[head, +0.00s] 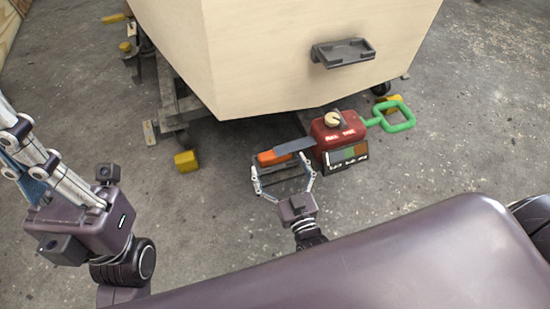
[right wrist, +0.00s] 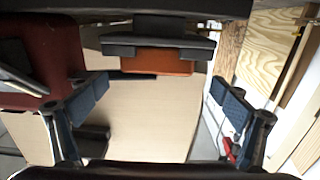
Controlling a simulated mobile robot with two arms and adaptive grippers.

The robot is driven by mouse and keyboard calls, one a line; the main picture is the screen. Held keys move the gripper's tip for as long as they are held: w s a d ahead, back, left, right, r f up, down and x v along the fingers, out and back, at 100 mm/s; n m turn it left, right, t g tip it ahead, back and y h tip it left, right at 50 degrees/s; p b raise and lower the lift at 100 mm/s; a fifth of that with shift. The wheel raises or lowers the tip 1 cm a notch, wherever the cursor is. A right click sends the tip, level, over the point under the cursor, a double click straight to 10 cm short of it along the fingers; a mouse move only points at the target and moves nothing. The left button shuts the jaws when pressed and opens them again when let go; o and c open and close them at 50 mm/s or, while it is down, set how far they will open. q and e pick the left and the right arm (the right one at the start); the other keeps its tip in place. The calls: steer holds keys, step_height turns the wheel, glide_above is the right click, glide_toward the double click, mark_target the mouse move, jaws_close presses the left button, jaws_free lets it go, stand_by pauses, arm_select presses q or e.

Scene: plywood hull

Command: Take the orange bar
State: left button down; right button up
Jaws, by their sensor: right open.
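The orange bar (head: 273,158) shows in the head view just left of a red box, with a grey-blue flat piece (head: 294,146) against its right end. My right gripper (head: 283,174) is open, with its fingers spread just below the bar in the picture. In the right wrist view the orange bar (right wrist: 157,66) is at top centre, partly covered by a dark grey piece. It lies beyond the space between my open fingers, and nothing is held. My left gripper (head: 18,135) is at the left edge of the head view; its fingertips are partly cut off.
The red box (head: 334,126) has a tan knob on top and a green loop handle (head: 393,117) at its right. A pale plywood hull (head: 290,55) with a dark grey bracket (head: 343,53) stands behind. A yellow block (head: 186,161) is at left. Concrete floor (head: 205,215) is clear.

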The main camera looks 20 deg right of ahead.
mark_target(277, 158)
steer(key=w+b, duration=0.1)
steer(key=w, duration=0.3)
steer(key=shift+w+d+f, duration=0.1)
steer(key=shift+w+d, duration=0.05)
steer(key=shift+c, duration=0.5)
steer(key=c, duration=1.3)
